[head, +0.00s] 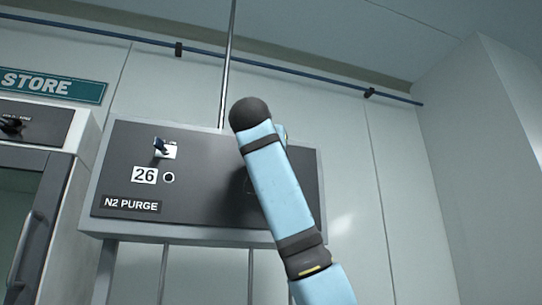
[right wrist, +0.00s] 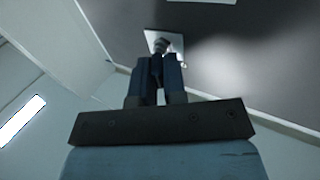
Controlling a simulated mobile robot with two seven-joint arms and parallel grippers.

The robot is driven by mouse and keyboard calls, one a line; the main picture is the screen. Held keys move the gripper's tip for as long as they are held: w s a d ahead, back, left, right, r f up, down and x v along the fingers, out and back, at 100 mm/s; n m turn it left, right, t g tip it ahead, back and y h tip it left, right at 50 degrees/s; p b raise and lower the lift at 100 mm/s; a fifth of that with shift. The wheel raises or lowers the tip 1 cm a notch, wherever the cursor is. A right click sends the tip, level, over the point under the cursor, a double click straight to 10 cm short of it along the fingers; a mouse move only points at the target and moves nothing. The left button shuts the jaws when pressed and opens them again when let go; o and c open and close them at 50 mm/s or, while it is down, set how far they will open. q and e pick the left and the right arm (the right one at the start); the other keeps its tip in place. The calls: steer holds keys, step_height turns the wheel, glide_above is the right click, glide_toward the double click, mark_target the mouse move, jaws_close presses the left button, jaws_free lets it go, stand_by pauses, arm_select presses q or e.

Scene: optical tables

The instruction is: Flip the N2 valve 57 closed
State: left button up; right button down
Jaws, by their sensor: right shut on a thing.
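A dark N2 PURGE panel (head: 205,205) hangs on the wall in the head view. My right arm crosses its right part and hides my right gripper and whatever number is there; no 57 is readable. In the right wrist view my right gripper (right wrist: 160,62) points up at the panel face. Its two dark fingers are shut on a small valve lever (right wrist: 163,45) in front of a white plate (right wrist: 152,36). The fingers cover most of the lever, so its exact tilt cannot be told. My left gripper is in neither view.
A second valve lever (head: 160,147), above the label 26 (head: 145,175), sits on the panel's left side. A STORE cabinet (head: 45,125) stands at the left. A blue pipe (head: 290,70) runs along the wall above. The wall right of the panel is clear.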

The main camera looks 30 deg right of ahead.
steer(key=c, duration=1.2)
jaws_free()
steer(key=shift+a, duration=0.1)
steer(key=shift+s+a, duration=0.1)
steer(key=shift+s, duration=0.1)
steer(key=b+v, duration=0.4)
steer(key=v, duration=0.9)
steer(key=shift+s+a+b, duration=0.15)
steer(key=shift+a+b, duration=0.05)
steer(key=shift+b, duration=0.2)
